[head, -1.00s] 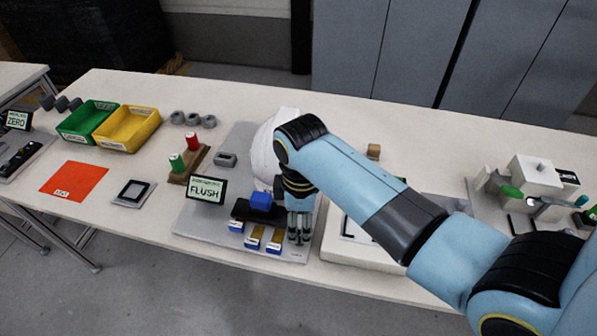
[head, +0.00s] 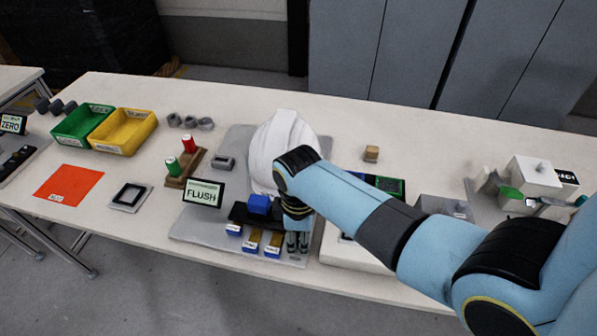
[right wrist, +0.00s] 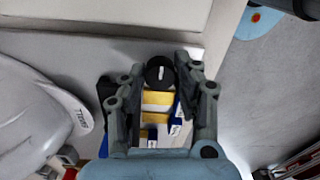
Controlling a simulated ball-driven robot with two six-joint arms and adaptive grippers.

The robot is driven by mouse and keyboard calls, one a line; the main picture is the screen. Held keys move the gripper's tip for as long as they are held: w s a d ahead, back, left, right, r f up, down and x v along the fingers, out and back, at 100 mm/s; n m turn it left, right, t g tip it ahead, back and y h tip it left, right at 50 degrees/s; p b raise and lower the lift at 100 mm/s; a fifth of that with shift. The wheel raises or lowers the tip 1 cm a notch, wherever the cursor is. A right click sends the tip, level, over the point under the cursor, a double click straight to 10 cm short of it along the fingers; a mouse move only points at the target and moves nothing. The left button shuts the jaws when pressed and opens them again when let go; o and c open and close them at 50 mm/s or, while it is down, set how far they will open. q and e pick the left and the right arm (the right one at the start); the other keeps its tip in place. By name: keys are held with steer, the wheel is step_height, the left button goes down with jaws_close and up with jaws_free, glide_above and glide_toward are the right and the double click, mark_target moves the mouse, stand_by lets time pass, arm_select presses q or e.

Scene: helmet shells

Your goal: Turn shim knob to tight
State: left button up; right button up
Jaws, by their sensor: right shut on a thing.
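The shim knob (right wrist: 160,73), round and black with a white line across its top, shows in the right wrist view between my right fingertips (right wrist: 158,70). The white line runs roughly along the picture's vertical. In the head view my right gripper (head: 297,242) points down at the right front of the grey fixture plate and hides the knob. It is shut on the knob. The white helmet shell (head: 268,140) stands behind it, partly covered by my arm. A small display (head: 203,193) on the fixture reads FLUSH. My left gripper is not in view.
Blue-ended sliders (head: 251,243) and a blue block (head: 259,204) sit close left of the gripper. Red and green pegs (head: 190,145) stand farther left. Green (head: 85,125) and yellow bins (head: 124,133) and an orange mat (head: 69,186) lie at left. A pale-based unit is right of the gripper.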

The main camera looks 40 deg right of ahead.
jaws_close()
steer(key=shift+m, duration=0.3)
steer(key=shift+r+m+p, duration=0.1)
steer(key=shift+m+p, duration=0.9)
steer(key=shift+m, duration=0.2)
steer(key=m+p, duration=0.1)
steer(key=m, duration=0.1)
steer(key=shift+m, duration=0.4)
steer(key=m, duration=1)
steer(key=shift+m, duration=0.3)
